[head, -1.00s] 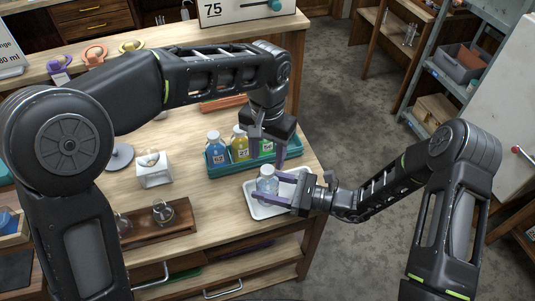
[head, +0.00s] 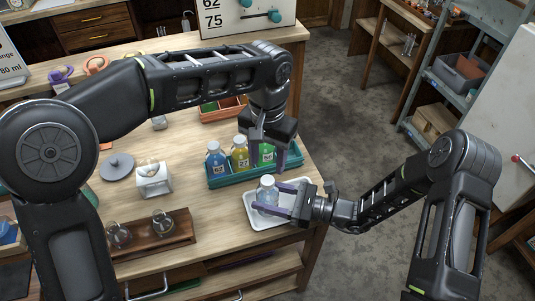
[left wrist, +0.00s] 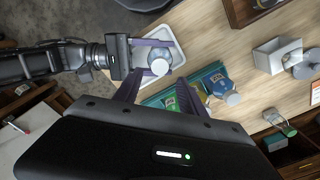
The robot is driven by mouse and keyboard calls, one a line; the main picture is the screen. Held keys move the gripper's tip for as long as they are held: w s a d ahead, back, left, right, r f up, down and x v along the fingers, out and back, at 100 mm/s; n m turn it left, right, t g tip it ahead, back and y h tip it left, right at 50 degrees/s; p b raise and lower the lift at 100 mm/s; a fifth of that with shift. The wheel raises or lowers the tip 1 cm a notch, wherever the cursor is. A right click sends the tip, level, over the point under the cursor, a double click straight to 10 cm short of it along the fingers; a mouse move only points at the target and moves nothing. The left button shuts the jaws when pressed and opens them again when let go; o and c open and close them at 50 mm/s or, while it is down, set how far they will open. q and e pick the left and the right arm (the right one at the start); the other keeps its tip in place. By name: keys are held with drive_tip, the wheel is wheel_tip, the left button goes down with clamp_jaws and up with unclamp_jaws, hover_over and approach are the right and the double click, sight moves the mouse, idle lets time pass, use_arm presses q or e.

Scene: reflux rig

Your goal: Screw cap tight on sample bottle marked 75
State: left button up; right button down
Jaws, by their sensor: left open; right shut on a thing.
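A clear sample bottle (head: 267,191) with a whitish cap stands on a white tray (head: 256,225); its marking is not readable. My right gripper (head: 270,198) is shut on the bottle, its purple fingers on either side. The left wrist view also shows this bottle (left wrist: 158,61), its round cap (left wrist: 160,67) facing the camera. My left gripper (head: 267,150) is open and empty, with fingers pointing down over the teal rack, behind the held bottle and higher. In the left wrist view its two fingers (left wrist: 160,82) are spread apart, just short of the cap.
The teal rack (head: 226,182) holds a blue, a yellow and a green bottle. A white dispenser box (head: 153,183), a wooden tray with glassware (head: 181,232) and an orange tray (head: 219,112) are on the bench. A panel (head: 240,18) shows 62 and 75.

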sight(267, 180)
use_arm(q)
wheel_tip(267, 180, down, 7)
drive_tip(key=shift+r, duration=0.1)
idle(0.3)
clamp_jaws()
idle(0.5)
drive_tip(key=shift+o, duration=0.9)
unclamp_jaws()
drive_tip(key=shift+r, duration=0.1)
